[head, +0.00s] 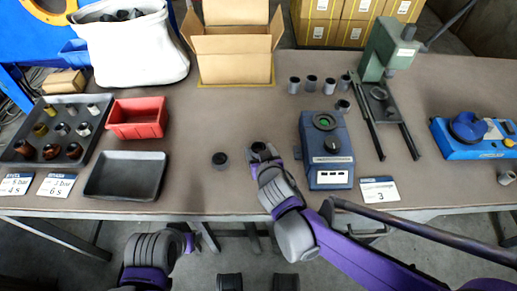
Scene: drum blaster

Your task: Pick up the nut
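I cannot tell for sure which piece is the nut. A small dark ring-shaped piece (220,161) lies alone on the table, left of my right gripper. Several nut-like and cylindrical metal pieces (50,151) sit in the black tray (22,151) at the left. My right gripper (262,150) points down near the table's front, right of the lone piece and apart from it. Its fingertips are hidden, so its opening is unclear. My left arm (160,250) is low at the bottom left, off the table; its gripper does not show clearly.
A blue device (326,172) stands just right of my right gripper. A red bin (137,119) and an empty black tray (124,178) are at left. Several grey cylinders (312,83), an open carton (234,65) and a green press (385,55) stand further back.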

